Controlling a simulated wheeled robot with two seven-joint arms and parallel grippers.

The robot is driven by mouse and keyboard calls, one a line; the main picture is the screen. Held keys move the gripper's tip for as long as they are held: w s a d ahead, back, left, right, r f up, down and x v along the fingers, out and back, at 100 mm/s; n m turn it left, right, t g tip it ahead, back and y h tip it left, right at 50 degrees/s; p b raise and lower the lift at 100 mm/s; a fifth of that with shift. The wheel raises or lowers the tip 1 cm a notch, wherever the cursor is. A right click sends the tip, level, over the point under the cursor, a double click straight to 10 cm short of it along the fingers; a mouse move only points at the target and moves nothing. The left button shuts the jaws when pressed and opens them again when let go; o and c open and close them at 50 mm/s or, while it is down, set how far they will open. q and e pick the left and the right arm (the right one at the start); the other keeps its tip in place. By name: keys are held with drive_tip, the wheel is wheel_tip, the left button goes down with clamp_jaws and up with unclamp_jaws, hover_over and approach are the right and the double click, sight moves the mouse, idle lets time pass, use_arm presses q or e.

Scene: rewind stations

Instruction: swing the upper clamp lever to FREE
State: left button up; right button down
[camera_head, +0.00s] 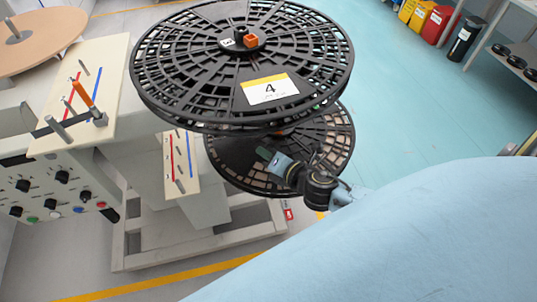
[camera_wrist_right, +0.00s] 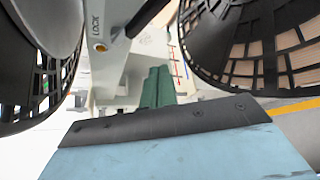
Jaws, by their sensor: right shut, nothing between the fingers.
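The upper reel (camera_head: 175,60) is a large black openwork disc with a card marked 4. An orange block (camera_head: 252,41) sits at its hub beside a small white tag; I cannot tell if this block belongs to the clamp lever. In the right wrist view a pale grey part marked LOCK (camera_wrist_right: 97,22) with a brass bolt stands at upper left, with a dark bar beside it. My right gripper (camera_head: 268,156) is over the lower reel (camera_head: 330,135), below the upper reel's rim. Its green fingers (camera_wrist_right: 158,88) are shut and empty, apart from the LOCK part. My left gripper is out of view.
A cream panel (camera_head: 110,65) with red and blue lines, pegs and an orange-marked bar stands at left, above a knob panel (camera_head: 60,190). A smaller cream panel (camera_head: 182,150) is behind the reels. Bins and a shelf stand far right. The teal floor (camera_head: 420,110) is clear.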

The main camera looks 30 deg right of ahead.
drive_tip(key=shift+v, duration=0.8)
drive_tip(key=shift+a+r, duration=0.2)
